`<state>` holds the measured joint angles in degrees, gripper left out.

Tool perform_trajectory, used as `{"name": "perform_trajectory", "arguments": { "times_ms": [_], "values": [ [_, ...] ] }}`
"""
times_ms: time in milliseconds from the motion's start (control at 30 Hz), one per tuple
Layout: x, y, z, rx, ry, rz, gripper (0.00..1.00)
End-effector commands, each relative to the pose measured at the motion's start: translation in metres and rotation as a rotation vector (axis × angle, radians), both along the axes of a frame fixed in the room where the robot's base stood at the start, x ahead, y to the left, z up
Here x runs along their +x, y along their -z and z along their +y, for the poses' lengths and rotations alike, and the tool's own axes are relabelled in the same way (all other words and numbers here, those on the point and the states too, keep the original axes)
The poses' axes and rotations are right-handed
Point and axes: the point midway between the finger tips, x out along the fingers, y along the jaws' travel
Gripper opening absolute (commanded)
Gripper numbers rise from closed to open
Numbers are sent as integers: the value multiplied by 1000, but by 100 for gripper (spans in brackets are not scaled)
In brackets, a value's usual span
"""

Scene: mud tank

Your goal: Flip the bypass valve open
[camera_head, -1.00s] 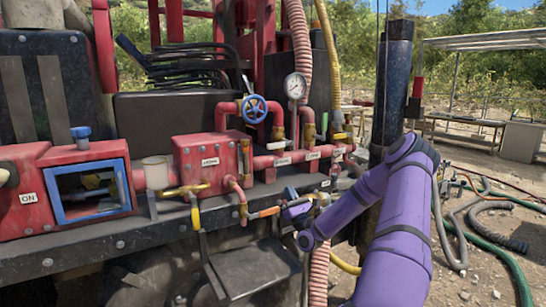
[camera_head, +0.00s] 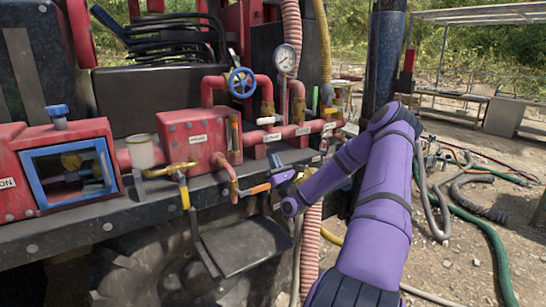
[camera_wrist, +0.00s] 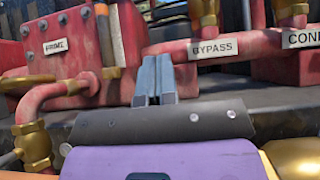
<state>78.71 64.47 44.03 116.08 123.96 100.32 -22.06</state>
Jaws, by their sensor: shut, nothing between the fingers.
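The BYPASS label (camera_wrist: 214,48) is on a red pipe in the wrist view, right of my gripper's fingers. A brass valve body (camera_wrist: 204,14) rises from the pipe above this label, cut off at the top edge. In the head view, a brass valve (camera_head: 267,108) with a white lever (camera_head: 269,120) stands above the second label on the red pipe. My gripper (camera_wrist: 155,78) is shut and empty, its blue-grey fingers pointing at the pipework. In the head view my gripper (camera_head: 283,178) is below the pipe, by an orange handle (camera_head: 258,188); contact is unclear.
The PRIME label (camera_wrist: 56,47) is on a red box at left. A brass fitting (camera_wrist: 33,142) is at lower left. A blue handwheel (camera_head: 242,82), a gauge (camera_head: 285,58) and a yellow-handled valve (camera_head: 170,169) surround the pipes. Hoses lie on the ground at right.

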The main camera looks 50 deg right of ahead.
Motion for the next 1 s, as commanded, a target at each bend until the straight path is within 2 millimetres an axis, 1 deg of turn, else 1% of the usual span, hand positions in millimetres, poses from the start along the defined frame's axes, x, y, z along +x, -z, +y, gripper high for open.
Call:
{"name": "perform_trajectory", "arguments": {
  "times_ms": [33,400,533,700,800,1000],
  "values": [
    [7,-8,-1,-3,-1,-3,0],
    [54,-56,-12,-3,-1,-3,0],
    [53,-76,-13,-3,1,-2,0],
    [53,-91,-13,-1,-1,-1,0],
    [53,-94,-13,0,0,-1,0],
    [53,-95,-13,0,-1,-1,0]
  ]
}}
